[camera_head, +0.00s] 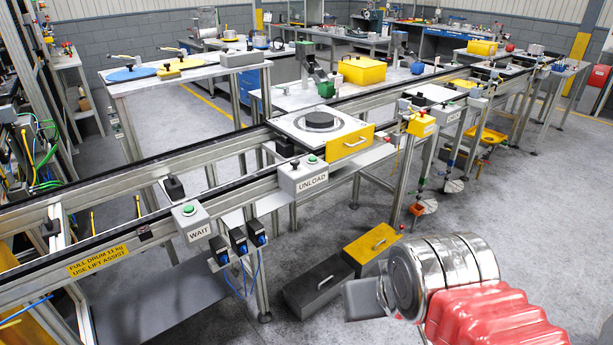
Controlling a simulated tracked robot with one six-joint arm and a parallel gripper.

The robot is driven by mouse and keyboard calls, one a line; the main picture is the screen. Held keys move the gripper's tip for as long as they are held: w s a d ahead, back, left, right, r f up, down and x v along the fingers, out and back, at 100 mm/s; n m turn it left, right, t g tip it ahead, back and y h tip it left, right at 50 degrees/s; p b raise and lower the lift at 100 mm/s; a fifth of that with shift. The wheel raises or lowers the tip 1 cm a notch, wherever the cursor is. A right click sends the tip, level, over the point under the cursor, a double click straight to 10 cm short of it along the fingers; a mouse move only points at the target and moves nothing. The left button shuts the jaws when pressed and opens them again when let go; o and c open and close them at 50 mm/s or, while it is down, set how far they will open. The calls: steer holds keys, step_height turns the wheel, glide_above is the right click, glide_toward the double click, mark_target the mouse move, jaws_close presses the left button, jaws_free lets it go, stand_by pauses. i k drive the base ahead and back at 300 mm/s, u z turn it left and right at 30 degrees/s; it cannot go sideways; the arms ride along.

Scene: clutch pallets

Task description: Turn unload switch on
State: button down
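The unload switch is on a grey box (303,178) labelled UNLOAD, fixed to the near side of the conveyor rail. A small black knob (295,163) and a green button (312,159) sit on its top. I cannot tell the knob's setting at this size. My arm's metal and red ribbed parts show at the lower right. A grey block at the end looks like part of my gripper (362,299). It is below and to the right of the unload box, well apart from it. I cannot make out two separate fingers.
A similar box (190,220) labelled WAIT with a green button is further left on the rail. A pallet (347,146) with a black disc and yellow front sits behind the unload box. Blue-faced devices (247,237) hang below. Grey and yellow boxes (371,243) lie beneath. Floor at right is clear.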

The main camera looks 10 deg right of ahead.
mark_target(295, 162)
steer(key=z, duration=0.2)
steer(key=i, duration=1.7)
steer(key=u, duration=1.75)
